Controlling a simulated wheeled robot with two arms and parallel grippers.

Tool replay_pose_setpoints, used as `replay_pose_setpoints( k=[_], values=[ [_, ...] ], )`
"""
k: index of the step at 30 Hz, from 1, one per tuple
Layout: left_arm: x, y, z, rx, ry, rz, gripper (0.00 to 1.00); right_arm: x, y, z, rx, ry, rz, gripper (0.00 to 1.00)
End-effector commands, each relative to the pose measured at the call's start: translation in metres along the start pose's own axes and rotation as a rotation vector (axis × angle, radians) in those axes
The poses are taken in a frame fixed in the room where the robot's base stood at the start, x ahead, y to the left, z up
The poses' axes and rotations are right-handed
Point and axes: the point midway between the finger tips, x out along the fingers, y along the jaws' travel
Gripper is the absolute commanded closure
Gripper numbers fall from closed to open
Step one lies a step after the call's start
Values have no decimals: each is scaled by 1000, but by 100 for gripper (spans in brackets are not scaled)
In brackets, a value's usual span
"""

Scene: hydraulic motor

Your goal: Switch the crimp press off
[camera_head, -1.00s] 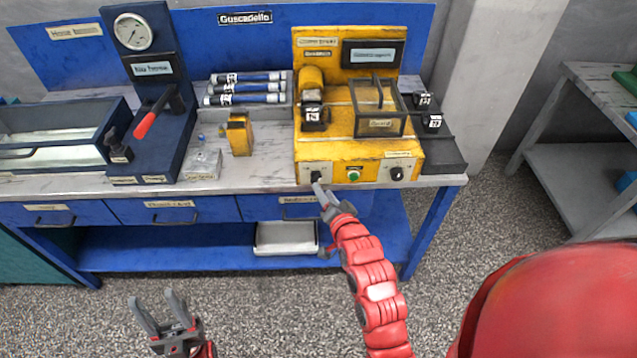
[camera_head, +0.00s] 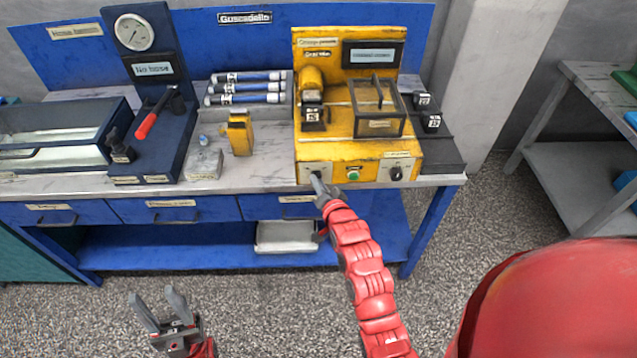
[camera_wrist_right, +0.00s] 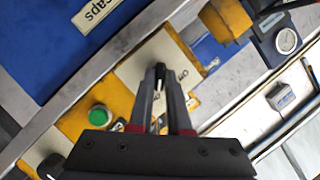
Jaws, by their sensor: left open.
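The yellow crimp press (camera_head: 310,150) stands on the bench at the centre right. Its front panel has a black knob at the left, a green button (camera_head: 353,175) in the middle and another black knob (camera_head: 396,173) at the right. My right gripper (camera_head: 316,177) is at the left knob and mostly hides it in the head view. In the right wrist view its fingers are close together at the black left knob (camera_wrist_right: 159,70), with the knob between the tips. The green button (camera_wrist_right: 99,115) shows beside them. My left gripper (camera_head: 160,305) is open and empty, low in front of the bench.
A blue stand with a gauge (camera_head: 133,32) and a red-handled lever (camera_head: 147,126) is at the left. Several dark tubes (camera_head: 245,88) lie in a rack beside the press. Drawers (camera_head: 170,209) run below the bench top. A grey shelf table (camera_head: 580,150) stands at the right.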

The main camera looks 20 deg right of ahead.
Motion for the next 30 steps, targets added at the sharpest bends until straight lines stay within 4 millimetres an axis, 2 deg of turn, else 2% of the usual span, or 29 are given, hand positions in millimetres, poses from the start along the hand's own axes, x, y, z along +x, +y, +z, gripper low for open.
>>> replay_pose_setpoints(
  k=[17, 30],
  values=[
    [-1, 0, 0, 0, 0, 0, 50, 0, 0, 1, -41, -1, 17, 100],
    [-17, 1, 3, 0, 0, 0, 50, 1, -1, 4, -347, -3, 142, 100]
  ],
)
